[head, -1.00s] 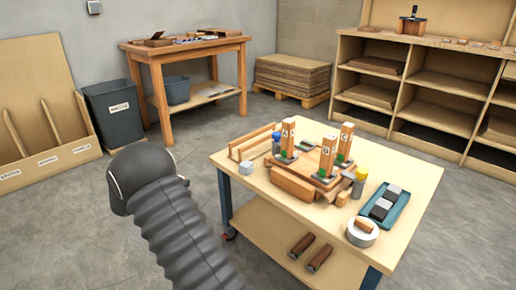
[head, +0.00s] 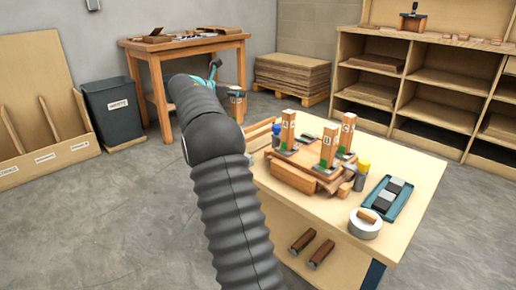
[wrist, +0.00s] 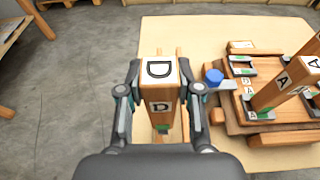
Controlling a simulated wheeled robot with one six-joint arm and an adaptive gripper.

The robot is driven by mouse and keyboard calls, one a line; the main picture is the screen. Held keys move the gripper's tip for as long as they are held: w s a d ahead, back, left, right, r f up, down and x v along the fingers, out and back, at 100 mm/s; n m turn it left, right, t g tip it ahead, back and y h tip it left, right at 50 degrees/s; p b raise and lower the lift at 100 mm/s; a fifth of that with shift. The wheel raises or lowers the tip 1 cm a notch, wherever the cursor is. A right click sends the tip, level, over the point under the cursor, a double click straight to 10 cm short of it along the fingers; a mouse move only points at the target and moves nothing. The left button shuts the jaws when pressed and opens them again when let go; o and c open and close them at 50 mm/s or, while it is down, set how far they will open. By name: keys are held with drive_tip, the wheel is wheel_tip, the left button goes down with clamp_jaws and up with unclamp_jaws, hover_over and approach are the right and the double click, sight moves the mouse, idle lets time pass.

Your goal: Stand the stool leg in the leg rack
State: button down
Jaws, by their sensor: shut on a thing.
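A square wooden stool leg lettered D (wrist: 161,72) is in my gripper (wrist: 160,100), pinched between its two fingers. The leg is seen from its lettered end, with a green patch lower on its side. A wooden base (head: 292,176) on the table carries upright legs lettered A (head: 288,130), B (head: 328,146) and C (head: 347,133) in metal brackets. In the wrist view the base lies right of the held leg, with an empty bracket (wrist: 242,66) at its far left corner.
Wooden rails (head: 259,131) stand at the table's left side, partly hidden by my arm. A yellow-capped bottle (head: 362,176), tape roll (head: 364,224) and teal tray (head: 390,200) occupy the right side.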

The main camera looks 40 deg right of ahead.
wheel_tip(320, 180, down, 9)
drive_tip(key=s+d+b, duration=0.1)
drive_tip(key=d+b, duration=0.1)
drive_tip(key=b, duration=0.2)
drive_tip(key=shift+s+d, duration=0.3)
drive_tip(key=shift+f, duration=0.1)
drive_tip(key=c, duration=0.8)
unclamp_jaws()
drive_tip(key=p+v, duration=0.1)
drive_tip(key=v, duration=1.1)
